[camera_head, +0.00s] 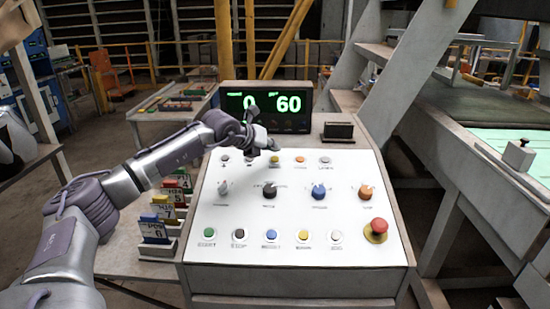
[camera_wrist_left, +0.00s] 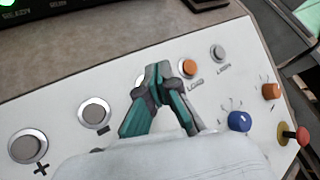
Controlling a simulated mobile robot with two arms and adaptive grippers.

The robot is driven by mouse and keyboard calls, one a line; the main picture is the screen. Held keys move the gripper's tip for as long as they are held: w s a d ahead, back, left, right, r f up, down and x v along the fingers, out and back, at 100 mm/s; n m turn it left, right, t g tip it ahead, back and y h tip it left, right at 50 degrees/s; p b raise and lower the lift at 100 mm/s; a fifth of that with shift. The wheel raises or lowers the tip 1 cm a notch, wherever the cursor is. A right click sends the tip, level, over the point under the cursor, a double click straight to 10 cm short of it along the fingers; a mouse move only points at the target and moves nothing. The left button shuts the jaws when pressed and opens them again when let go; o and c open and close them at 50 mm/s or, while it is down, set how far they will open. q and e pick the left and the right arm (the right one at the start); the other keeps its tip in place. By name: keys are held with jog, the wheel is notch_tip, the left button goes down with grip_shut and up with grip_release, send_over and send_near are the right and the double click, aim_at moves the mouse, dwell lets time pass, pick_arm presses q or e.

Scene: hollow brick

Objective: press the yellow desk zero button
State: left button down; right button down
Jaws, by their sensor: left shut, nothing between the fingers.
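A small yellow button (camera_head: 275,159) is third in the top row of the white sloping control panel (camera_head: 345,213). My left gripper (camera_head: 273,147) is shut and empty. In the head view its tips are just above and behind that button; I cannot tell whether they touch it. In the left wrist view the shut fingertips (camera_wrist_left: 162,72) lie between the minus button (camera_wrist_left: 95,114) and the orange button (camera_wrist_left: 190,68), and they hide the yellow one. Another yellow button (camera_head: 303,235) is in the bottom row. My right gripper is not in view.
A display (camera_head: 266,108) with green "0" and "60" stands behind the panel. Several knobs fill the middle row, with a red mushroom button (camera_head: 378,226) at lower right. Tagged cards (camera_head: 154,229) stand left of the panel. A small dark box (camera_head: 338,130) sits behind it.

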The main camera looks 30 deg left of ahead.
aim_at(273, 168)
pick_arm(q)
jog(key=r, duration=0.2)
jog(key=s+r+p, duration=0.1)
jog(key=shift+d+r, duration=0.3)
dwell(0.6)
